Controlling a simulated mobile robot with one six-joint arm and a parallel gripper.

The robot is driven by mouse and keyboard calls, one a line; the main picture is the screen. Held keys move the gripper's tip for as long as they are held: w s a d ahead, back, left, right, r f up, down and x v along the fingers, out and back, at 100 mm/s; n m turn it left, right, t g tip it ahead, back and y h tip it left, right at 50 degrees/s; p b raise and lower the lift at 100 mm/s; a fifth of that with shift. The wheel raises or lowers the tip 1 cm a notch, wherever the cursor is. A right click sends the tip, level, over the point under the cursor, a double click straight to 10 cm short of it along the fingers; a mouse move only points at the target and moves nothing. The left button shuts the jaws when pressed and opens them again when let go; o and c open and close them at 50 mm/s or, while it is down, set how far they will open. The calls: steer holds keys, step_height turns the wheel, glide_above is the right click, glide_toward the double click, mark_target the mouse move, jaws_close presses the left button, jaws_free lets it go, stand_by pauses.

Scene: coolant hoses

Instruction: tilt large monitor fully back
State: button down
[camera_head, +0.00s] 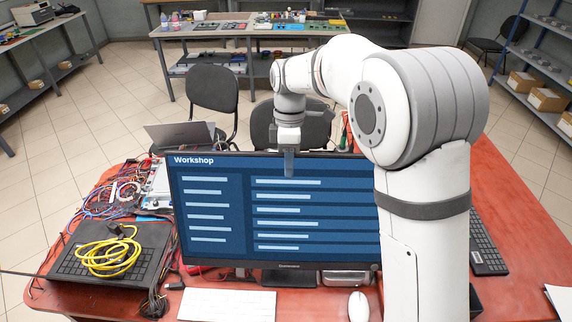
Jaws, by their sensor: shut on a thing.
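The large monitor (275,210) stands on the red desk with its lit screen facing me, showing "Workshop" and rows of pale bars on blue. Its right part is hidden behind my arm. My gripper (289,165) points down at the monitor's top edge, near the middle of its width. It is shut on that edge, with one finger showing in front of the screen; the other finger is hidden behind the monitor. The monitor's base (290,278) shows below its lower edge. The screen looks close to upright; its exact tilt is hard to tell.
On the red desk (525,270), a white keyboard (227,304) and mouse (358,306) lie before the monitor. Yellow cable (108,255) lies on a black laptop at left. An open laptop (182,134) and chairs (213,90) stand behind. A dark keyboard (486,246) lies at right.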

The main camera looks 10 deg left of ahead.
steer(key=c, duration=1.5)
jaws_free()
steer(key=shift+o, duration=0.6)
steer(key=b+v, duration=0.1)
steer(key=v, duration=0.6)
steer(key=shift+r, duration=0.4)
